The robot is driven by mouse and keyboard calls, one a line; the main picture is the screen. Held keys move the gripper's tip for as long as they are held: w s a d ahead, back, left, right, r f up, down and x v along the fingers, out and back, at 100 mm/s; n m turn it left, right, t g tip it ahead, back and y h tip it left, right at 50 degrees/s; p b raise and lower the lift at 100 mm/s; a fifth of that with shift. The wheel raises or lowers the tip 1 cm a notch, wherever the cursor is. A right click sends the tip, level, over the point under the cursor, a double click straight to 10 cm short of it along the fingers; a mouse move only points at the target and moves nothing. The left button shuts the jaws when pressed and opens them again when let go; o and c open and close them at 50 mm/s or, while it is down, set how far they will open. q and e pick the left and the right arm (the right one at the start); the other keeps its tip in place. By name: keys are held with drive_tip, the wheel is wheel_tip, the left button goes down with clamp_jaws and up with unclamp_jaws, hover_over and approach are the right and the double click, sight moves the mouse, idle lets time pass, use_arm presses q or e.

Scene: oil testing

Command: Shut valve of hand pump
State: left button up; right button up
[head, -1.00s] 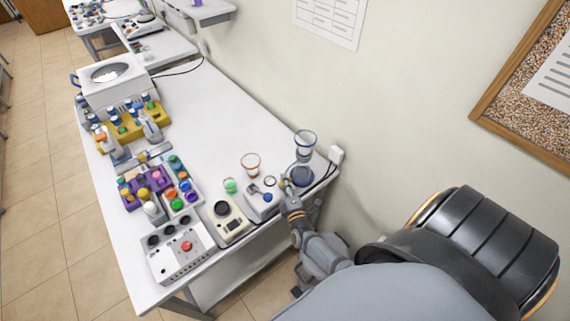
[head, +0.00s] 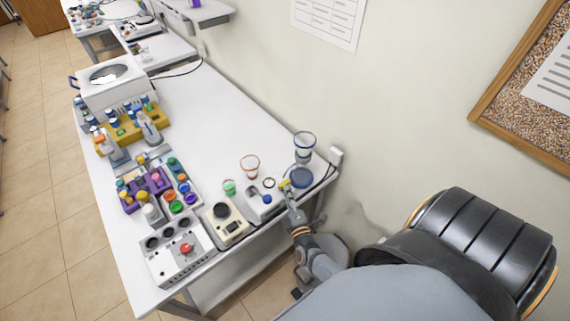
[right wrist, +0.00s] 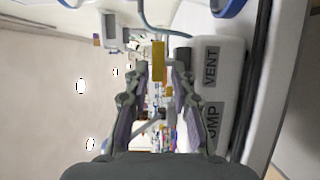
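The hand pump (head: 259,203) is a pale box with a blue knob near the right end of the bench. It also shows in the right wrist view as a white body (right wrist: 232,95), with the label VENT and another label partly hidden. A yellow valve lever (head: 284,184) is at its right side. In the right wrist view the yellow lever (right wrist: 158,60) shows between the fingertips. My right gripper (head: 288,190) is beside the pump at the lever. Its fingers (right wrist: 160,72) are apart, with gaps beside the lever; contact cannot be told. My left gripper is out of view.
A blue-rimmed glass vessel (head: 304,147) and a round blue item (head: 301,178) stand close behind the gripper. A red-rimmed cup (head: 250,166) and a beige meter (head: 226,223) are left of it. The bench (head: 211,110) is clear in its middle.

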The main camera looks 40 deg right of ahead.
drive_tip(key=v, duration=0.7)
drive_tip(key=shift+s, duration=0.2)
